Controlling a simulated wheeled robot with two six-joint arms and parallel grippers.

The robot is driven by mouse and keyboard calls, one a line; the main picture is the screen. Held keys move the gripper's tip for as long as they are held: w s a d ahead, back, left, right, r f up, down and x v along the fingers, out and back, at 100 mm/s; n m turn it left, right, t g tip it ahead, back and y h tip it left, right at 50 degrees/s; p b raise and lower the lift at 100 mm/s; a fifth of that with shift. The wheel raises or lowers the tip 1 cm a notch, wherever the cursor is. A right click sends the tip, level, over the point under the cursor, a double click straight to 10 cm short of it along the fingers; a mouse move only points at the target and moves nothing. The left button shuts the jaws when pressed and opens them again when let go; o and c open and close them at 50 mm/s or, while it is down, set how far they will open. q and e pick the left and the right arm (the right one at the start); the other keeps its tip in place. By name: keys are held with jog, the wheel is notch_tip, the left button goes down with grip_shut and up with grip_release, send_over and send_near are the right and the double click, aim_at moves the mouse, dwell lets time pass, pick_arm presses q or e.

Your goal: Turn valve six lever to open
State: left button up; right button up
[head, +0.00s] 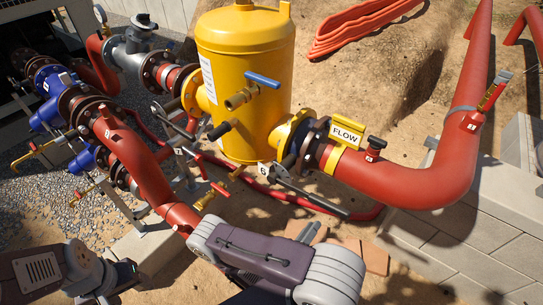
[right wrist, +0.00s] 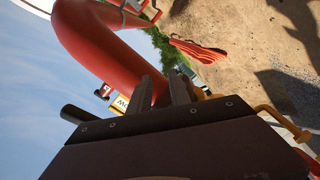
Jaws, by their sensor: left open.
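The valve six lever (head: 318,200) is a long dark bar near the white tag 6 (head: 262,170). It slants down to the right from the flange area below the yellow tank. In the right wrist view, a black rounded handle end (right wrist: 80,114) sticks out left of my gripper, seemingly this lever's. My right gripper (head: 312,232) is just below the lever's outer half, partly hidden by its own wrist. Its two fingers (right wrist: 162,92) stand apart with red pipe behind the gap. My left gripper (head: 118,275) is low at left, far from the lever, its fingers unclear.
The yellow tank (head: 245,75) stands behind the lever. A yellow FLOW sign (head: 346,135) and a thick red pipe (head: 420,185) lie to its right. Other valves and pipes crowd the left. A grey block wall (head: 460,235) is at lower right.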

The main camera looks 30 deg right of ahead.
jog(key=o, duration=0.5)
jog(key=shift+w, duration=0.1)
jog(key=shift+a, duration=0.15)
jog(key=v, duration=0.7)
